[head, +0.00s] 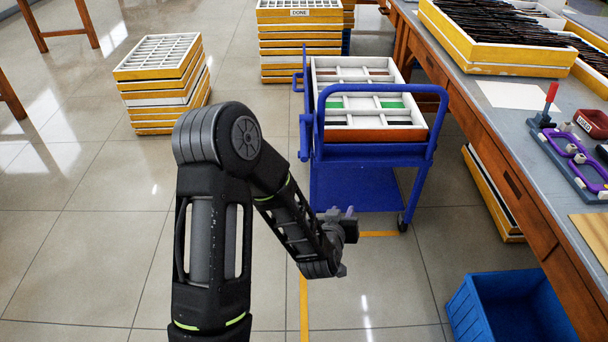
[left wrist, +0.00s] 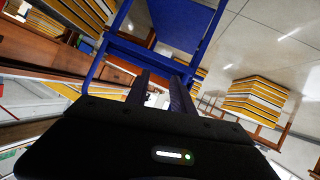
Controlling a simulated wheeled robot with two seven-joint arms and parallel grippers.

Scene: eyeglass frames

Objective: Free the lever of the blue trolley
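The blue trolley (head: 365,185) stands in the middle of the head view, left of the workbench, with white divided trays on top. Its blue frame (left wrist: 150,52) also fills the upper middle of the left wrist view. A narrow blue upright part (head: 304,138) sticks out at its left side; I cannot tell whether this is the lever. My left gripper (head: 345,226) is in front of the trolley's near side, low and close to it. In the left wrist view the two dark fingers (left wrist: 159,92) stand apart with nothing clear between them. My right gripper is not in view.
A workbench (head: 510,120) with trays of dark frames runs along the right. A blue bin (head: 510,312) stands on the floor at lower right. Yellow tray stacks stand at left (head: 160,90) and behind (head: 298,50).

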